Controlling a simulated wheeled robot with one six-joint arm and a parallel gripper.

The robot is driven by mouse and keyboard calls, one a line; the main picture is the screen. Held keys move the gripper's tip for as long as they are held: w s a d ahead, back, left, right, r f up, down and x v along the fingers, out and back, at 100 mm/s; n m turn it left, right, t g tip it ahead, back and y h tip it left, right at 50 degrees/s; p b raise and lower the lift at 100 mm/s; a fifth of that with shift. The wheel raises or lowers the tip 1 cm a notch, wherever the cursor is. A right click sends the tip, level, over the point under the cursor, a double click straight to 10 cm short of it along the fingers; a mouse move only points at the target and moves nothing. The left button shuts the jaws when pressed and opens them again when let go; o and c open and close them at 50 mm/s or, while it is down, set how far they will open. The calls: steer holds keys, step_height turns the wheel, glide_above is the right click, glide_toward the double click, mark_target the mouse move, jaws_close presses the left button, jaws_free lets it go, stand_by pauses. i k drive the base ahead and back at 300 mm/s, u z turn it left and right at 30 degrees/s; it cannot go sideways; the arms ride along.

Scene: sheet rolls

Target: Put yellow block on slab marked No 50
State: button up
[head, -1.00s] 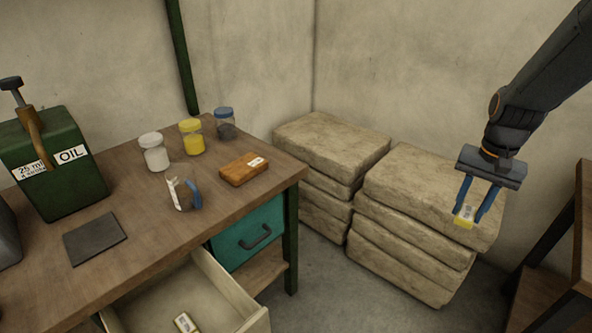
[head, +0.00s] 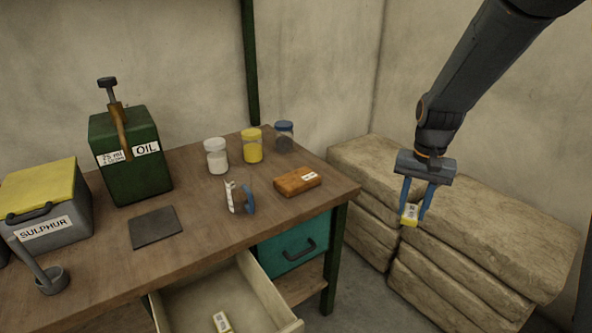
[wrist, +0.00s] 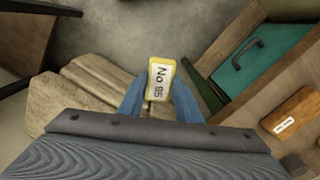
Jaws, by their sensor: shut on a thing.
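My gripper (head: 414,208) is shut on a small yellow block (head: 409,214) with a white label, held in the air to the right of the workbench. In the wrist view the yellow block (wrist: 160,78) sits between the blue fingers, and its label appears to read "No 95". No slab with a readable "No 50" shows. A dark flat slab (head: 155,228) lies on the bench with no mark that I can make out. An orange-brown block (head: 297,182) on the bench has a white label too small to read; it also shows in the wrist view (wrist: 293,112).
The wooden bench (head: 190,250) holds an oil can (head: 130,165), a sulphur box (head: 45,205), several jars and a small blue-and-white item (head: 240,197). An open drawer (head: 275,285) holds another labelled block (head: 222,322). Stacked sacks (head: 480,230) stand at right.

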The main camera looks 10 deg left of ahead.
mark_target(297, 178)
steer(key=i, duration=1.4)
steer(key=u, duration=1.95)
